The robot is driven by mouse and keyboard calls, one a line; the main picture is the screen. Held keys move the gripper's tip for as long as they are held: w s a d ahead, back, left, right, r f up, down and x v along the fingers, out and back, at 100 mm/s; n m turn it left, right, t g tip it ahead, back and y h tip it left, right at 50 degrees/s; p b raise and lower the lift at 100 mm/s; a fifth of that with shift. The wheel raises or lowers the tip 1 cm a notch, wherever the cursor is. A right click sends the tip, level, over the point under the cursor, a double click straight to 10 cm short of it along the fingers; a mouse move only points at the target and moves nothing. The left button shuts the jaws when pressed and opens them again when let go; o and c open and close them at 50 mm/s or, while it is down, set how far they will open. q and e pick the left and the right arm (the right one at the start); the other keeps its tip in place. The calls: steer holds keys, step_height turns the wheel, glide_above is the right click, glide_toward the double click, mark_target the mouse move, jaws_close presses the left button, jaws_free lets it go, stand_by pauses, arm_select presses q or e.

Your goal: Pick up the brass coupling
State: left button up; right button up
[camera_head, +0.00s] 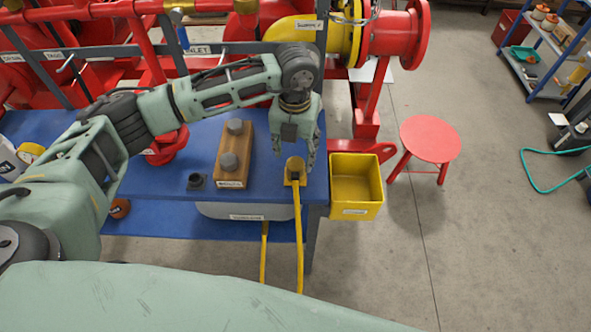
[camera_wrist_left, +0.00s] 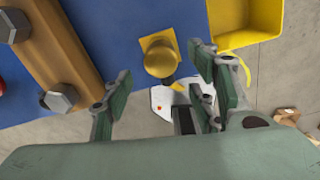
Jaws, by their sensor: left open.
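The brass coupling (camera_head: 295,166) looks like a short golden cylinder near the right front corner of the blue bench, where a yellow strap or hose runs down over the edge. In the left wrist view the brass coupling (camera_wrist_left: 160,58) sits on a yellow square base. My left gripper (camera_head: 296,150) is open and points down above the coupling. In the wrist view its fingers (camera_wrist_left: 160,92) are spread with nothing between them, and the coupling lies just beyond them. Whether a finger touches it, I cannot tell. My right gripper is not in view.
A wooden block (camera_head: 234,164) with two grey bolts stands left of the coupling. A yellow bin (camera_head: 355,185) hangs at the bench's right side. A red stool (camera_head: 430,138) is further right. Red pipework stands behind the blue bench (camera_head: 275,188). The floor at right is mostly clear.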

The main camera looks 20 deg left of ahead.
mark_target(294, 163)
arm_select(q)
step_height(294, 163, down, 5)
steer(key=p, duration=0.2)
steer(key=shift+a+f+p, duration=0.15)
steer(key=shift+p, duration=0.2)
steer(key=shift+f, duration=0.3)
steer(key=shift+c, duration=0.5)
steer(key=c, duration=1.2)
steer(key=shift+w+r, duration=0.1)
steer(key=shift+c, duration=0.2)
